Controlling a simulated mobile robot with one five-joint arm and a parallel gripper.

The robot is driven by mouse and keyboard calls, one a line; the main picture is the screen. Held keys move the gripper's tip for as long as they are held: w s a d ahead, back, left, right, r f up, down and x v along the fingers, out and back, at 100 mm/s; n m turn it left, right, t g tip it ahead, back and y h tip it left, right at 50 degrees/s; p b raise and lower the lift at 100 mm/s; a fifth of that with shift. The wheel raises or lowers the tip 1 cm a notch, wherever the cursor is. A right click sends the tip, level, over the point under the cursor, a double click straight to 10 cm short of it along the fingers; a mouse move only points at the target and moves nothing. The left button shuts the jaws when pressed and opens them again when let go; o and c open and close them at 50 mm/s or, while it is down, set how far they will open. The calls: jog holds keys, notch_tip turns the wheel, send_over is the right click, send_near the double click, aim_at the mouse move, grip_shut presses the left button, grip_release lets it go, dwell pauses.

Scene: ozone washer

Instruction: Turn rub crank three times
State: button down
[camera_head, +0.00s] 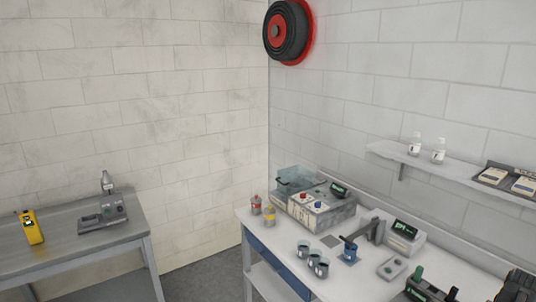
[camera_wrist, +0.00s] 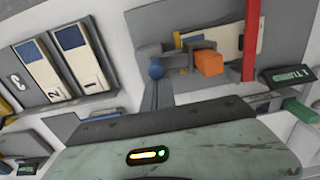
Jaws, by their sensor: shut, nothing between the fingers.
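The knob looks like the rub crank's handle, but I cannot be sure. A red bar (camera_wrist: 251,40) stands to the right. A small dark display (camera_wrist: 287,75) has pale lettering that seems to include "TURN". I cannot make out the crank in the head view.
In the wrist view, a tray (camera_wrist: 20,50) with two pale, dark-topped pieces is at left. In the head view, a white bench (camera_head: 262,232) holds jars, a tank and instruments. A shelf (camera_head: 385,151) with two bottles is above it. A grey table (camera_head: 45,258) is at left.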

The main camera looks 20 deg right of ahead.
jog(key=shift+s+a, duration=0.2)
jog(key=shift+a, duration=0.4)
jog(key=shift+s+a, duration=0.2)
jog(key=shift+a, duration=0.35)
jog(key=shift+a, duration=1.2)
jog(key=shift+w+a, duration=0.25)
jog(key=shift+a, duration=0.35)
jog(key=shift+w+a, duration=0.2)
jog(key=shift+a, duration=0.4)
